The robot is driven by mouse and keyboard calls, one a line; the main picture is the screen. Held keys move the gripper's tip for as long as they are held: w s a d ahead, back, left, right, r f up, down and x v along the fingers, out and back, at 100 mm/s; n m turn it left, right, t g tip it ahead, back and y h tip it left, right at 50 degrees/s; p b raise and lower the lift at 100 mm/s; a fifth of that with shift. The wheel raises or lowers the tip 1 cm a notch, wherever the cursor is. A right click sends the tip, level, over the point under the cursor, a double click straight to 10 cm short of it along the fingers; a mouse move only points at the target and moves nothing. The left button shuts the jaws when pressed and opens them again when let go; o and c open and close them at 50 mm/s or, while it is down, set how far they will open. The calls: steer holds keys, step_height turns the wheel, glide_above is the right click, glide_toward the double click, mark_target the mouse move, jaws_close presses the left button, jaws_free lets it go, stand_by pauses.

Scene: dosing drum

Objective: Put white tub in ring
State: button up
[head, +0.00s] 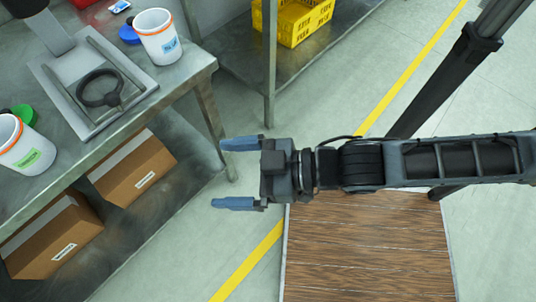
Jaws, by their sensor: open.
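Two white tubs with orange rims show in the head view. One tub (159,38) with a blue label stands near the far corner of the metal table. The other tub (25,147) with a green label stands at the left edge, partly cut off by the frame. A dark ring (100,88) lies on a grey metal plate on the table between them, and nothing stands in it. My gripper (231,174) is open and empty, right of the table edge and apart from both tubs. Its fingers point left.
The metal table (196,72) has a grey post at the ring's plate. Cardboard boxes (130,169) sit on the lower shelf. A yellow crate (297,22) stands at the top. Floor below my gripper is clear.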

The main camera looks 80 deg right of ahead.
steer(key=s+r, duration=0.6)
steer(key=s, duration=0.2)
steer(key=shift+m+g+h, duration=0.3)
steer(key=shift+m+h, duration=0.1)
steer(key=shift+s, duration=0.1)
